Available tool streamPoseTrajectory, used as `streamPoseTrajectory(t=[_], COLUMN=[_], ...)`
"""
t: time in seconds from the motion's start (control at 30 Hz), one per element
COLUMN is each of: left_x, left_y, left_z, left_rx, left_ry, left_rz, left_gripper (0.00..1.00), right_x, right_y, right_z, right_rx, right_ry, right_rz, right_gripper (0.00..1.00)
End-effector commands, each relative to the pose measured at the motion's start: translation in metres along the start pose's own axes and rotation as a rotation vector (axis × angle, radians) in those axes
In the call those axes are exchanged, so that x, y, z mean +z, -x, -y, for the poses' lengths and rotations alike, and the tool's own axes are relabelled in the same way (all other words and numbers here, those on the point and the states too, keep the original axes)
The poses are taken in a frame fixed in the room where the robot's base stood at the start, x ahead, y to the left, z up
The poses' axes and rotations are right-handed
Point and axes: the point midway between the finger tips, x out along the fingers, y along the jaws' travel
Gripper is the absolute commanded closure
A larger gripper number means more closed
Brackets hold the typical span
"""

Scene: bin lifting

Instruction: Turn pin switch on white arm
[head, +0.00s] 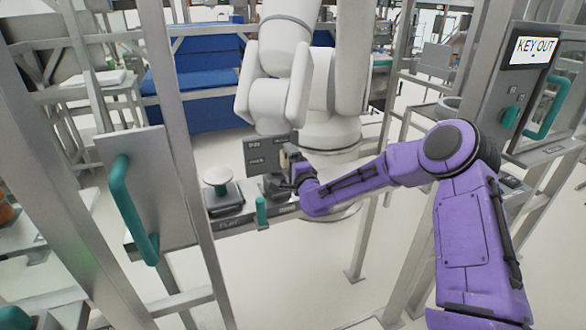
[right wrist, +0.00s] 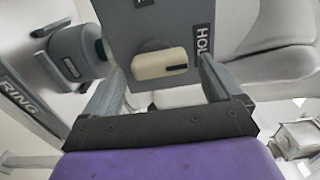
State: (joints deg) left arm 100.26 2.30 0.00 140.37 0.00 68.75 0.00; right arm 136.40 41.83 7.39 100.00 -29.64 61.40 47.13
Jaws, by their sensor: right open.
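A grey switch panel (head: 262,158) stands in front of the base of the white arm (head: 280,95). In the right wrist view, its cream knob (right wrist: 160,63) lies sideways on the grey plate (right wrist: 125,25), beside a "HOLD" label. My right gripper (head: 289,163) has reached the panel from the right. In the right wrist view, my right gripper (right wrist: 158,72) is open, with one finger on each side of the knob and a gap on both sides. In the head view the gripper partly hides the knob. My left gripper is out of view.
A white round-topped button (head: 216,178) and a small teal handle (head: 261,210) are left of my gripper on the rail. A metal post (head: 180,120) and a teal-handled door (head: 145,190) stand further left. A "KEY OUT" panel (head: 510,85) is at the right.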

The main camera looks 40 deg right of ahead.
Motion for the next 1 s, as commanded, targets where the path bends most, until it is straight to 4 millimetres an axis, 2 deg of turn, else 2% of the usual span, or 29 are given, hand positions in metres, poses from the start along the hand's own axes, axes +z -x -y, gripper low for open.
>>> streamPoseTrajectory(t=[0.3, 0.43, 0.57, 1.0], left_x=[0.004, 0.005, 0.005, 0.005], left_y=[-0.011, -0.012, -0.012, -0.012], left_z=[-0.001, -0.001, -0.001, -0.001], left_rx=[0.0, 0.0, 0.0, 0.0], left_ry=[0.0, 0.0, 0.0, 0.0], left_rz=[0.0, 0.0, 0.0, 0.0], left_gripper=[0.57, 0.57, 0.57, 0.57], right_x=[0.001, 0.001, 0.0, 0.0], right_y=[0.073, 0.091, 0.098, 0.097], right_z=[-0.001, -0.001, -0.001, -0.001], right_rx=[-0.001, 0.0, 0.0, 0.001], right_ry=[-0.004, -0.002, -0.001, -0.001], right_rz=[0.001, 0.001, 0.001, 0.0], right_gripper=[0.08, 0.08, 0.08, 0.08])
